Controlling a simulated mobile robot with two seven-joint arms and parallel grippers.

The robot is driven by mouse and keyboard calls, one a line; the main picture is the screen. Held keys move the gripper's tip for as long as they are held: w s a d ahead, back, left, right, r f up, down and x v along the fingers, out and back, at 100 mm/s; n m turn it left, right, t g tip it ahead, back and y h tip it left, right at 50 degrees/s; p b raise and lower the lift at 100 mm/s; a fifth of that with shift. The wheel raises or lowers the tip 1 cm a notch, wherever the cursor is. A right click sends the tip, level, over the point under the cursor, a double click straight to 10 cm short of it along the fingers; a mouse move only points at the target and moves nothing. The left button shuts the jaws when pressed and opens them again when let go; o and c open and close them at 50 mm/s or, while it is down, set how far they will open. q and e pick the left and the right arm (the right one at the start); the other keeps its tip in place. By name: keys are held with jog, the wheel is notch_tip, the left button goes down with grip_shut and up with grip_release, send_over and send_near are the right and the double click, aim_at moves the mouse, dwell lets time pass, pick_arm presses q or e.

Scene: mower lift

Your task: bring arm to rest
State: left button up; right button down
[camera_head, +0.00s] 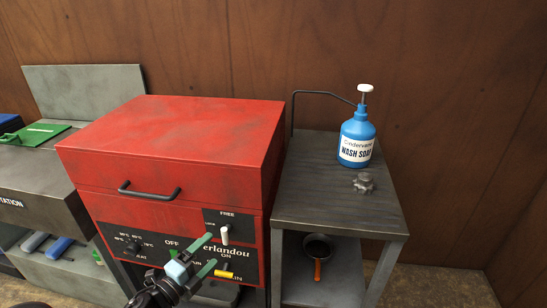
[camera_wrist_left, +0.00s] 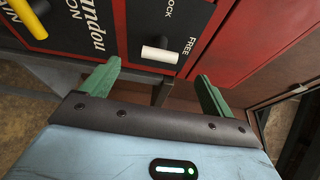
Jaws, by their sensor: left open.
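My left gripper (camera_head: 207,255) is in front of the lower right part of the red machine (camera_head: 180,140). Its green fingers are apart with nothing between them. They also show apart in the left wrist view (camera_wrist_left: 155,88), below a white lever (camera_wrist_left: 160,54) marked FREE. In the head view this white lever (camera_head: 225,234) is just above and right of the upper fingertip, apart from it. A yellow handle (camera_head: 223,273) is close to the lower finger; I cannot tell whether they touch. My right gripper is not in view.
A dark metal side table (camera_head: 310,200) stands at right, with a blue soap bottle (camera_head: 356,140) and a grey knob (camera_head: 363,183) on top. A pan (camera_head: 317,247) sits on its lower shelf. A grey workbench (camera_head: 40,190) is at left. Open floor (camera_head: 440,285) lies at right.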

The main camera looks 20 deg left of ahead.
pick_arm(q)
jog(key=s+d+f+n+g+p, duration=0.2)
jog(key=s+d+n, duration=0.3)
jog(key=s, duration=0.5)
jog(key=s+d+f+n+g+p, duration=0.2)
jog(key=s+d+f+n+g, duration=0.2)
jog(key=s+n, duration=0.3)
jog(key=s+d+f+n+g+p, duration=0.3)
jog(key=s+d+n, duration=0.3)
jog(key=s, duration=0.8)
jog(key=shift+d+f+y, duration=0.35)
jog(key=shift+f+y, duration=0.05)
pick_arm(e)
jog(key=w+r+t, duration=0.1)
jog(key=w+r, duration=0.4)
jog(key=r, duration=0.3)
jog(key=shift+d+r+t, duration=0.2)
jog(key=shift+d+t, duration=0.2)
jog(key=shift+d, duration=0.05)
pick_arm(q)
jog(key=shift+s+a, duration=0.1)
jog(key=shift+s, duration=0.05)
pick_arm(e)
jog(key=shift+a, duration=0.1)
